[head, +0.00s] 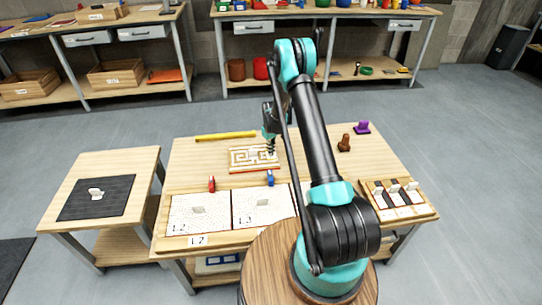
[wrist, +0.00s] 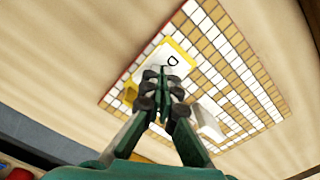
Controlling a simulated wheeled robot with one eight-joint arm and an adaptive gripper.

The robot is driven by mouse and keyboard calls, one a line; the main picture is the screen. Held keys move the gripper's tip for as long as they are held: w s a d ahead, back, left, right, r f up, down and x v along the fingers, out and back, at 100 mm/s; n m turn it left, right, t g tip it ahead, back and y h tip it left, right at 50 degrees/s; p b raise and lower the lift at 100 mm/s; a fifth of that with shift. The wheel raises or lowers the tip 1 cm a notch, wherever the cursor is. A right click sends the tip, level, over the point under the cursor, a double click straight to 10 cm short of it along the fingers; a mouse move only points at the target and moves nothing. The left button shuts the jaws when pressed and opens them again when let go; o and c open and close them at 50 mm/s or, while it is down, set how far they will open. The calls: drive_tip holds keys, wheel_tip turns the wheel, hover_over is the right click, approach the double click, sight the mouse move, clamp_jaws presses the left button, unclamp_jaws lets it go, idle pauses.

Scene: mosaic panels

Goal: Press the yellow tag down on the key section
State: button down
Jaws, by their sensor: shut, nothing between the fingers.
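The key section is a flat panel of white and tan tiles (wrist: 235,62) with a red edge. It lies on the table and also shows in the head view (head: 238,165). The yellow tag (wrist: 188,48), with a white face marked with a dark letter like D, lies on this panel in the wrist view. My gripper (wrist: 163,72) is shut and empty, with its fingertips over the tag and hiding part of it. I cannot tell whether they touch it. In the head view my gripper (head: 271,150) is pointed down at the panel's right part.
A white block (wrist: 208,120) sits on the panel beside my fingers. Two pale panels (head: 185,222) lie in front, with a red piece (head: 211,184) and a blue piece (head: 270,178) at their back edge. A yellow bar (head: 225,136) lies behind; a brown piece (head: 345,143) stands right.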

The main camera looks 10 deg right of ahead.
wheel_tip(320, 180, up, 8)
idle(1.0)
drive_tip(key=shift+r, duration=0.1)
drive_tip(key=s+d+r+m+t, duration=0.2)
drive_tip(key=s+d+r+m, duration=0.1)
drive_tip(key=s+r, duration=1.55)
drive_tip(key=s+d+m+t, duration=0.1)
drive_tip(key=s+m+t, duration=0.1)
drive_tip(key=s, duration=2.1)
drive_tip(key=shift+m, duration=0.5)
